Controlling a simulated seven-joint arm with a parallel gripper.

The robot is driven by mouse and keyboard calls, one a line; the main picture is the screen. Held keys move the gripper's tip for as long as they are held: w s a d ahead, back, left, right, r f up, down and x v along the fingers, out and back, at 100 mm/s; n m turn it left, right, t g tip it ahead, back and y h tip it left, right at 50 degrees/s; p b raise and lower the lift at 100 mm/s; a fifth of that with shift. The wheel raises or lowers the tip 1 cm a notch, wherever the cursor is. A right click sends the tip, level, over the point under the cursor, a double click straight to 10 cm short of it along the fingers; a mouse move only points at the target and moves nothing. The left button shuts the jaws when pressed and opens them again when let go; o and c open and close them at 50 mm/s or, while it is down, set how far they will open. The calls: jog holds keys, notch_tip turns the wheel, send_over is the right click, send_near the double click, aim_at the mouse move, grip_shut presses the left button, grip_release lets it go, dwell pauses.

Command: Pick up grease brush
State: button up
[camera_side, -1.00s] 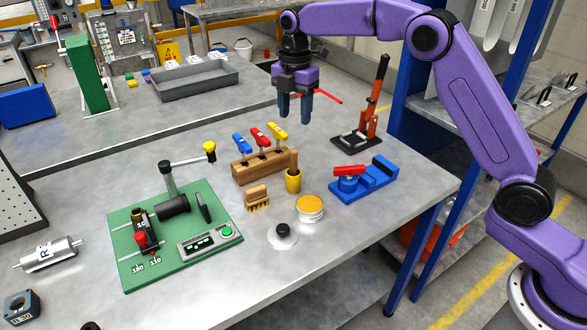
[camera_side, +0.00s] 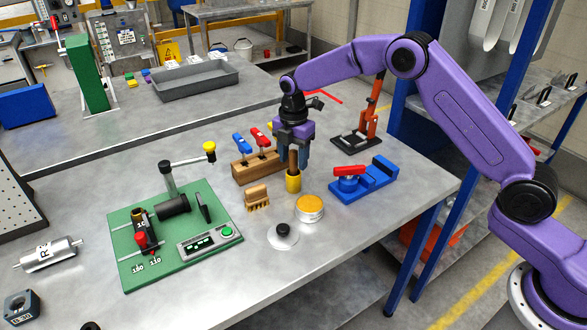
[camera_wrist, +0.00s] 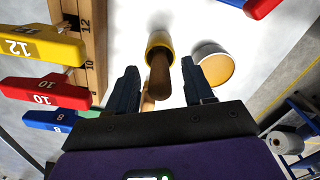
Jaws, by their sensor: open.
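The grease brush appears to be the brown wooden handle (camera_side: 293,161) standing upright in a small yellow cup (camera_side: 293,183); any bristles are hidden inside the cup. My gripper (camera_side: 294,168) is just above the cup, pointing down, with its fingers around the handle. In the wrist view the handle (camera_wrist: 158,78) rises between the two open fingertips (camera_wrist: 161,82), with a gap showing on each side. The yellow cup (camera_wrist: 159,40) lies beyond the fingertips there.
A wooden block (camera_side: 243,171) with coloured-handled tools stands close left of my gripper. A bristled wooden brush (camera_side: 257,197) lies front left of the cup. A tin with a yellow top (camera_side: 309,208) is close at front right. A blue vise-like fixture (camera_side: 371,180) stands farther right.

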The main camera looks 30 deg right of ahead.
jog(key=shift+f, duration=0.45)
grip_shut()
jog(key=shift+r, duration=0.1)
notch_tip(320, 180, up, 10)
jog(key=shift+f, duration=0.1)
